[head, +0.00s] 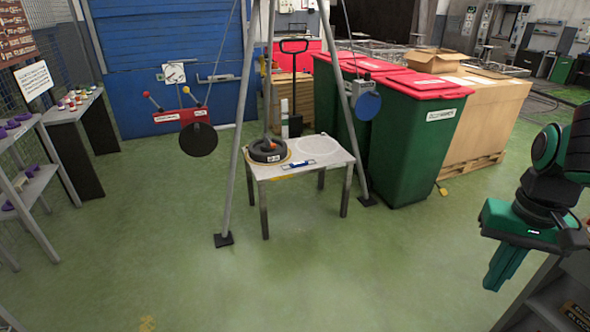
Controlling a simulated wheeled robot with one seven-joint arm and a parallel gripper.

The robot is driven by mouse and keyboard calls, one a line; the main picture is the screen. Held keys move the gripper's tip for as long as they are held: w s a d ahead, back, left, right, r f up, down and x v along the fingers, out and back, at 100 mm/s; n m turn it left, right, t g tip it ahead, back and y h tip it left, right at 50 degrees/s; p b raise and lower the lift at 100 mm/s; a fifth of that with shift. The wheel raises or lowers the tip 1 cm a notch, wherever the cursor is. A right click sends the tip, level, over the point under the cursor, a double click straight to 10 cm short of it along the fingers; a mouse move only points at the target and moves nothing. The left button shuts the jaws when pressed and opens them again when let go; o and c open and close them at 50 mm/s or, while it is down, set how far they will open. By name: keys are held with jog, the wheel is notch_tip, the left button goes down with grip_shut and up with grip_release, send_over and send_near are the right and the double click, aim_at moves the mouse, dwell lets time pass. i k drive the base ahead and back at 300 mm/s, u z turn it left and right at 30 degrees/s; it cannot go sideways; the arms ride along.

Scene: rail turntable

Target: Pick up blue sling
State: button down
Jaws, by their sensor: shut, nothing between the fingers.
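I cannot pick out the blue sling for certain. A small blue and white strip (298,165) lies flat at the front of the small table (318,165), and I cannot tell whether it is a sling. A blue disc (368,106) hangs beside the right leg of the metal frame. My gripper (496,283) is at the right edge, pointing down, shut and empty. It is far from the table and the disc.
A black ring (268,148) with something orange inside sits on the table. The metal frame (241,120) stands around it. A red device (180,116) with a black disc hangs at left. Red-lidded green bins (412,150) stand behind right. The green floor in front is clear.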

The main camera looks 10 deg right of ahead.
aim_at(301, 163)
jog(key=u, duration=0.1)
jog(key=i, duration=3.2)
jog(key=z, duration=0.25)
